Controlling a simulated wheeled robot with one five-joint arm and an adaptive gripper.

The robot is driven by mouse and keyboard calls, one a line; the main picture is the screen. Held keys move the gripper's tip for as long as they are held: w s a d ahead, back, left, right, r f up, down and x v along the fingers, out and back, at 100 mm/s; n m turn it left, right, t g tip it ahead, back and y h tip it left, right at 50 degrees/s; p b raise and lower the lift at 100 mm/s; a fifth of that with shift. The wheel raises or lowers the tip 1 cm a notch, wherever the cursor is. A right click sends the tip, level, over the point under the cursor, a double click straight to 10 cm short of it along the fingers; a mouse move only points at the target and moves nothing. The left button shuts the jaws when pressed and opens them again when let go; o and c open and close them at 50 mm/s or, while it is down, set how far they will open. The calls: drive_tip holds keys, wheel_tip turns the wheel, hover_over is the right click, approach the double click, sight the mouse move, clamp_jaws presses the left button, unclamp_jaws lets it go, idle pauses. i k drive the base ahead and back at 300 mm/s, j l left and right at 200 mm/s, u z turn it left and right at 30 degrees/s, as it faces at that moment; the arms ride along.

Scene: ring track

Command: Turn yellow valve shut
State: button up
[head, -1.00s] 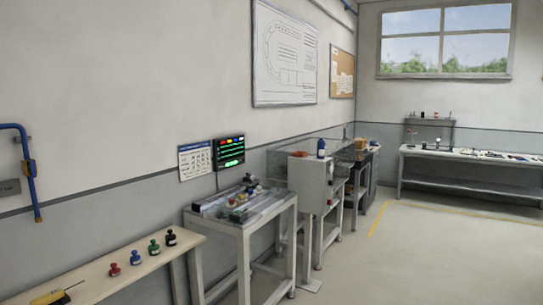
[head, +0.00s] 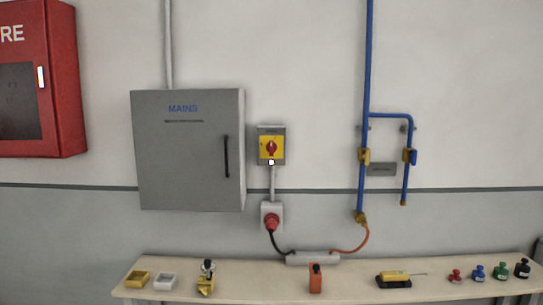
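A blue pipe (head: 369,60) runs down the wall right of centre in the head view and has a side branch. A yellow valve (head: 364,156) sits on the main pipe; its handle looks yellow, but its exact angle is too small to tell. My gripper is not in view.
Left of the pipes are a yellow-plated switch (head: 271,148), a grey MAINS cabinet (head: 185,165) and a red cabinet (head: 65,80).

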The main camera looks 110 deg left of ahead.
sight(365, 157)
drive_tip(key=u, duration=0.45)
drive_tip(key=j+u, duration=0.1)
drive_tip(key=u, duration=1.7)
drive_tip(key=i+u, duration=0.1)
drive_tip(key=u, duration=0.8)
drive_tip(key=i+j, duration=0.05)
